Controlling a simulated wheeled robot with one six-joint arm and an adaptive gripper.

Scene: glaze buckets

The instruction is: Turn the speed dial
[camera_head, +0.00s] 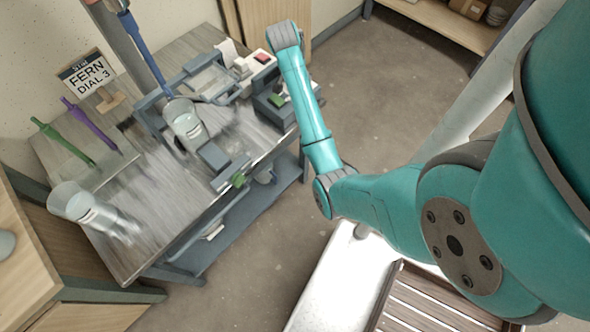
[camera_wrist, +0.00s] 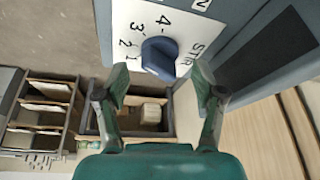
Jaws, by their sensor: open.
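The speed dial (camera_wrist: 159,57) is a dark blue knob on a white plate in the wrist view. The figures 1, 2, 3 and 4 and the letters STR are printed around it. I cannot tell which figure it points to. My gripper (camera_wrist: 159,80) is open and empty, with one finger on each side of the dial and clear space between each finger and the knob. I cannot tell whether the tips are level with it. A sign (camera_head: 88,76) reading FERN DIAL 3 stands on the table in the head view. I cannot make out the dial or gripper fingers there.
The worktable (camera_head: 165,215) holds a clear bucket (camera_head: 75,203) at the near left and another (camera_head: 184,122) in a grey stand. A green tool (camera_head: 62,142) and a purple tool (camera_head: 90,125) lie at the left. Open floor (camera_head: 400,95) lies to the right.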

